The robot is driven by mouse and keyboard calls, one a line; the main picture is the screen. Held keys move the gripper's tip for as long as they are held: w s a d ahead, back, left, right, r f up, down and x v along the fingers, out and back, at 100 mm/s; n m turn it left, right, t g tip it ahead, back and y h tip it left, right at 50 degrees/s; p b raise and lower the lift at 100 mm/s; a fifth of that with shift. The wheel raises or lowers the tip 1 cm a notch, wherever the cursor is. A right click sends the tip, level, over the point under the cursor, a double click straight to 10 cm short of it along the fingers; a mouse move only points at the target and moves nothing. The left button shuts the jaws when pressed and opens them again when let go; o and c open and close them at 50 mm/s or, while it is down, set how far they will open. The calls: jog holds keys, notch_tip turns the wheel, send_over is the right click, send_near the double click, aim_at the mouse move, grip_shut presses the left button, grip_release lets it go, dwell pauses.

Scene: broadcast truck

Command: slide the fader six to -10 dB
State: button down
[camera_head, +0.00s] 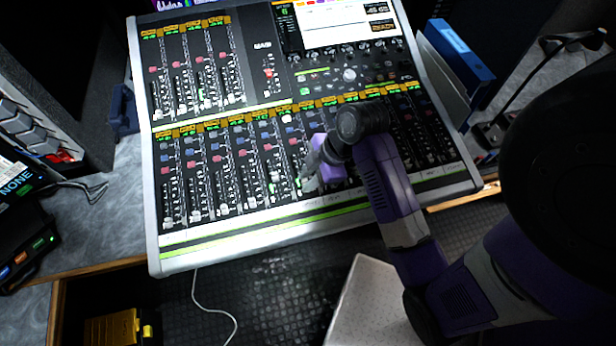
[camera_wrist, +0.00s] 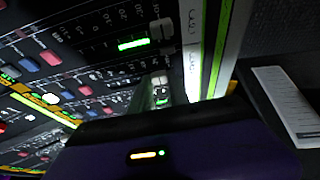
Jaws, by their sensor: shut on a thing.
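The mixing console (camera_head: 155,225) stands on the desk with a lower bank of fader strips. My gripper (camera_head: 308,184) is down at the front part of this bank, at about the sixth strip from the left. It is shut on the fader six cap (camera_wrist: 160,92), which shows beside my purple gripper body in the wrist view. The gripper hides most of that strip in the head view, so I cannot read the cap's dB mark. A neighbouring white fader cap (camera_wrist: 162,30) and a green lit mark (camera_wrist: 133,44) lie close by in the wrist view.
The console screen (camera_head: 335,22) and an upper fader bank are behind. Blue binders (camera_head: 460,55) stand at the right, and grey-black equipment (camera_head: 30,130) at the left. A white perforated panel (camera_head: 372,305) lies in front. Neighbouring caps stand close to my gripper.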

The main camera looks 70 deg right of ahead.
aim_at(298, 174)
jog(key=shift+d, duration=0.1)
dwell(0.4)
jog(key=shift+w+d+r+p, duration=0.15)
jog(key=shift+w+d+p, duration=0.15)
jog(key=shift+w+d, duration=0.35)
jog(key=shift+w+d+r+p, duration=0.15)
jog(key=shift+w+d+p, duration=0.25)
jog(key=shift+d, duration=0.35)
jog(key=c, duration=1.2)
grip_release()
jog(key=shift+c, duration=0.2)
jog(key=v, duration=0.7)
jog(key=shift+r, duration=0.35)
